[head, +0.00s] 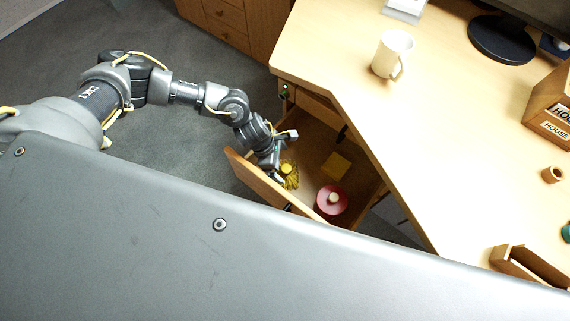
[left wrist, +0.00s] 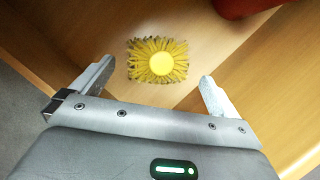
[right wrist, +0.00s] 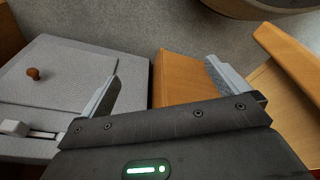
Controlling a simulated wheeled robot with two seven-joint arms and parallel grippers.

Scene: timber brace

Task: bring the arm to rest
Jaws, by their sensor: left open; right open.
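My left arm reaches in from the left in the head view, and its left gripper (head: 283,150) is over the open desk drawer (head: 310,143). In the left wrist view the left gripper (left wrist: 155,88) is open, with nothing between its fingers. A yellow bristly thing with a round yellow middle (left wrist: 158,60) lies in the drawer just beyond the fingertips; it also shows in the head view (head: 290,178). My right gripper (right wrist: 163,75) is open and empty in the right wrist view. It is not visible in the head view.
On the desk (head: 440,150) are a mug (head: 392,54), a wooden house-shaped box (head: 550,108) and a wooden tray (head: 530,266). A grey box (right wrist: 75,85) is near the right gripper.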

